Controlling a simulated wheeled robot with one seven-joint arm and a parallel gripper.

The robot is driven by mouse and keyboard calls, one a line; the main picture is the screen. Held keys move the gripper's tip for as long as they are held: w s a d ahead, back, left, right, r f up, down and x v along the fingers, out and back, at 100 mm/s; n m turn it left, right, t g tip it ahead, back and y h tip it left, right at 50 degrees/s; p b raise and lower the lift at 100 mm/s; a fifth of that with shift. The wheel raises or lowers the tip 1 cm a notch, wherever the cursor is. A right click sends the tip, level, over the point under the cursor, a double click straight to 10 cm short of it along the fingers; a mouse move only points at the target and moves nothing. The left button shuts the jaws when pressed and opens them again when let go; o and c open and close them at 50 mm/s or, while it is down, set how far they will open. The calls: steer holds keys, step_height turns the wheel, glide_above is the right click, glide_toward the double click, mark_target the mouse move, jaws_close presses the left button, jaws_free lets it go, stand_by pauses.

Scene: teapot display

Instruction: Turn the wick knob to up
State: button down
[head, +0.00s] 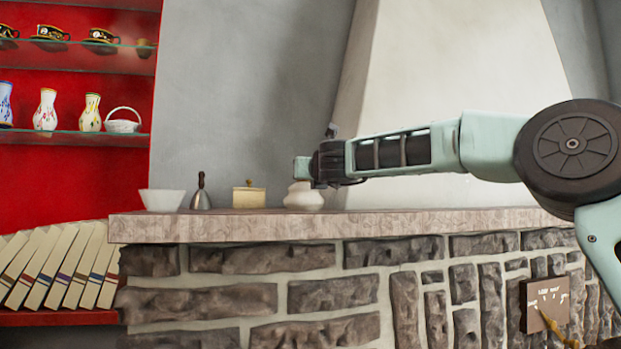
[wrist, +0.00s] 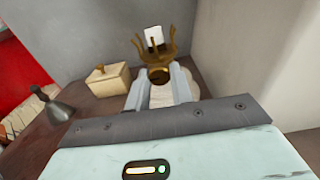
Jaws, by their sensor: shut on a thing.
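My gripper (wrist: 159,80) shows in the wrist view with its two pale fingers closed about a round brass piece (wrist: 158,73), which looks like the wick knob. Brass prongs (wrist: 170,45) rise just beyond it like a crown, with a small white piece (wrist: 154,37) among them. A pale rounded body (wrist: 188,75) shows partly behind the right finger. In the head view my gripper (head: 301,170) is at the left end of my arm, above a white round pot (head: 303,197) on the stone ledge. The knob's setting cannot be made out, as the fingers cover much of it.
On the ledge (head: 400,224) stand a white bowl (head: 162,200), a grey bell-like piece (head: 201,194) and a cream box (head: 249,196). A dark plaque (head: 535,306) with unreadable white marks is low on the right. The ledge's right part looks clear.

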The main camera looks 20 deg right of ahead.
steer(key=shift+f, duration=0.15)
steer(key=c, duration=1.2)
jaws_free()
steer(key=shift+c, duration=0.2)
steer(key=s+b, duration=0.3)
steer(key=s, duration=1.4)
steer(key=shift+s, duration=0.2)
